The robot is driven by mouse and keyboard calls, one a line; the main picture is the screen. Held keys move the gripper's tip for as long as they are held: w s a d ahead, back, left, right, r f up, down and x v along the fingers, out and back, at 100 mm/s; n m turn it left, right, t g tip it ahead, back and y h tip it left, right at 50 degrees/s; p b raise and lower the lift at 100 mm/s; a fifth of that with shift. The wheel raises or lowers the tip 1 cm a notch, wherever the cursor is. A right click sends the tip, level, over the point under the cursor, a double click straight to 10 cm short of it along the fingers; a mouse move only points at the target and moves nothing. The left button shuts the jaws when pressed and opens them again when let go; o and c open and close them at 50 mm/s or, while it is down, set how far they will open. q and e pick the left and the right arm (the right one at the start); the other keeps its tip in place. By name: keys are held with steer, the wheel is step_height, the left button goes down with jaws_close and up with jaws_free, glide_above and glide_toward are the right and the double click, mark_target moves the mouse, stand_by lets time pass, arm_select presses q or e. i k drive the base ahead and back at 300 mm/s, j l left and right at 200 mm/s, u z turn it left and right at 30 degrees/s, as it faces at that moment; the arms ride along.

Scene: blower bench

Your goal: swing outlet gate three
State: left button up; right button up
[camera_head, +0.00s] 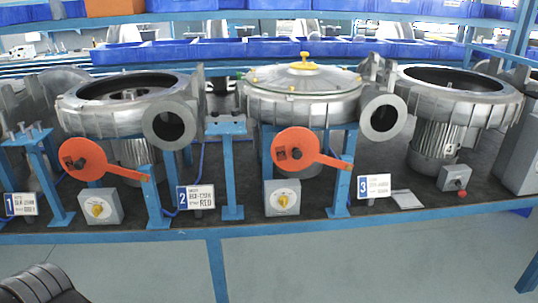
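No orange gate shows at the right blower (458,95), which stands by the number 3 card (374,187). Its open top faces up, and its right side runs behind a grey box near the frame edge. Two orange disc gates with handles pointing right show elsewhere. One gate (83,159) is at the left blower (125,105), and the other gate (296,149) is at the middle blower (300,100). Each sits beside a round dark outlet mouth, not over it. Neither of my grippers shows; a dark ribbed part, perhaps mine, is at the lower left.
The dark bench (240,190) has a blue front rail. A number 2 card (195,197) stands between blowers. Floor in front is clear.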

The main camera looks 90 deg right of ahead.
mark_target(295, 149)
steer(key=z, duration=3.15)
